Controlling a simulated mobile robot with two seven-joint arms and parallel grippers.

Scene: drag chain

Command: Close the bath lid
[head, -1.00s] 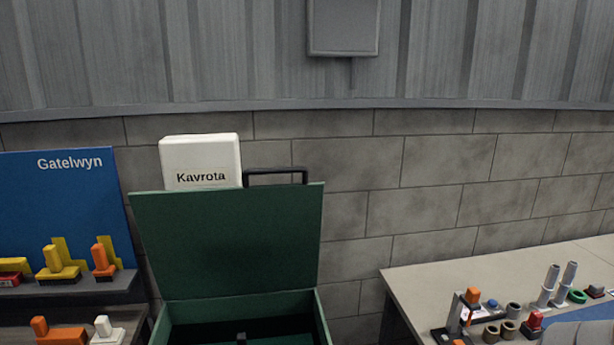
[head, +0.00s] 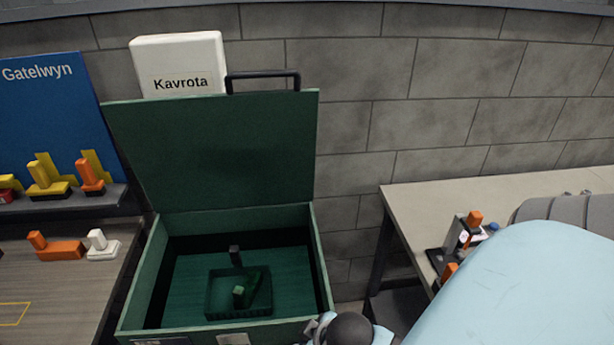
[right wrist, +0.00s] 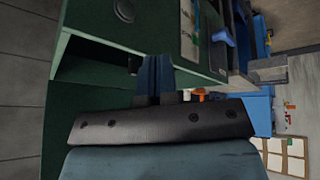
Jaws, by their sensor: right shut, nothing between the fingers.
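The green bath is a box with its lid (head: 215,155) standing open, tilted back a little past upright. A black handle (head: 262,76) sits on the lid's top edge. The open bath (head: 323,265) shows a dark green interior with a small green tray (head: 222,309) and a small block in it. In the right wrist view, my right gripper (right wrist: 155,62) is shut and empty, in front of green surfaces of the bath (right wrist: 95,70); whether it touches them I cannot tell. My left gripper is not in view.
A white Kavrota box (head: 178,62) shows behind the lid's top edge. A bench with orange and white parts (head: 60,249) and a blue Gatelwyn board (head: 45,110) stand left. A pale table (head: 440,195) stands right, partly hidden by my right arm.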

